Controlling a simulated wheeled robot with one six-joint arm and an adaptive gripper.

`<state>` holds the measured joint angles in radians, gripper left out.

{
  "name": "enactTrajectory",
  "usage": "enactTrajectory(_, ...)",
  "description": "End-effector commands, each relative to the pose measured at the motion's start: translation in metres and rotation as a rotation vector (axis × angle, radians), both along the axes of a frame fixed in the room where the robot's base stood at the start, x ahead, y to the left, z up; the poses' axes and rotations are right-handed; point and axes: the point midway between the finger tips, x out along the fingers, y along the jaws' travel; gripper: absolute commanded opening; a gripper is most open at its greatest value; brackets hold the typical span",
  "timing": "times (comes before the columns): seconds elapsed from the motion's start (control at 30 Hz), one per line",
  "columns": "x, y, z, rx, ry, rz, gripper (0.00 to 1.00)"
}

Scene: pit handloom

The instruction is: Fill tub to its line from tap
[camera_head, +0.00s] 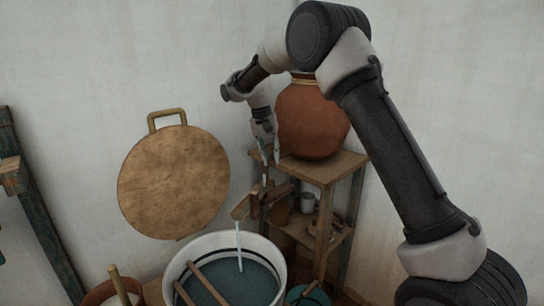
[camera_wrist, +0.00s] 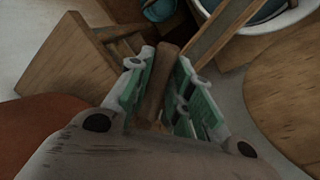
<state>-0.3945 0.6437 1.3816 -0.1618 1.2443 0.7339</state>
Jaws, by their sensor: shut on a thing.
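The white tub (camera_head: 280,262) stands at the bottom middle of the head view, with bluish water (camera_head: 235,284) inside. A dark line runs around its inner wall, and the water surface appears below it at the far side. The wooden tap (camera_head: 246,207) sits above the tub's far edge, and a thin stream of water (camera_head: 239,243) falls from it into the tub. My gripper (camera_head: 266,161) is above the tap. In the wrist view my gripper (camera_wrist: 162,95) has its green pads shut on the tap's wooden handle (camera_wrist: 160,80). The tub's rim (camera_wrist: 285,22) shows at upper right there.
Two sticks (camera_head: 207,283) lie across the tub. A wooden shelf (camera_head: 325,165) behind carries a large clay pot (camera_head: 313,122). Small pots stand at either side of the tub.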

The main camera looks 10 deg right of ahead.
Motion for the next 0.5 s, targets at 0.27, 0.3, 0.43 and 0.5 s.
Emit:
enactTrajectory(0.27, 0.0011, 0.0003, 0.0015, 0.001, -0.004, 0.001, 0.0)
enactTrajectory(0.3, 0.0011, 0.0003, 0.0015, 0.001, -0.004, 0.002, 0.25)
enactTrajectory(0.43, 0.0009, 0.0002, 0.001, 0.001, -0.003, 0.002, 0.43)
enactTrajectory(0.5, 0.0007, 0.0002, 0.0008, 0.0, -0.003, 0.002, 0.43)
